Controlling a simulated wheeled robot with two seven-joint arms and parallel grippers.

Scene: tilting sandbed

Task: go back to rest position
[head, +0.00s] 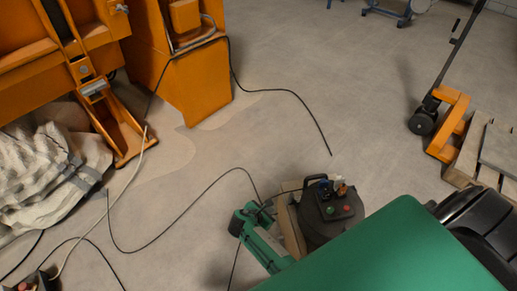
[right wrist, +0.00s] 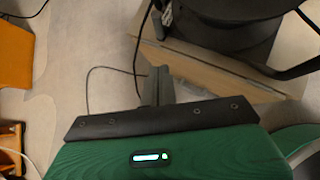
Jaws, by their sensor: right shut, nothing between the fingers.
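My right gripper (head: 265,217) is low in the middle of the head view, beside a dark drum-shaped device on a wooden base. In the right wrist view its grey fingers (right wrist: 158,86) are together with nothing between them. They point toward the wooden base (right wrist: 215,72), with a cable close by. I cannot tell whether they touch the base. My left gripper is not in view.
The dark drum device (head: 330,213) stands close to my right gripper. Orange machinery (head: 190,85) and a pale cloth heap (head: 45,170) are at left. A pallet truck (head: 450,120) and wooden pallet (head: 470,150) are at right. Cables cross the otherwise open floor.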

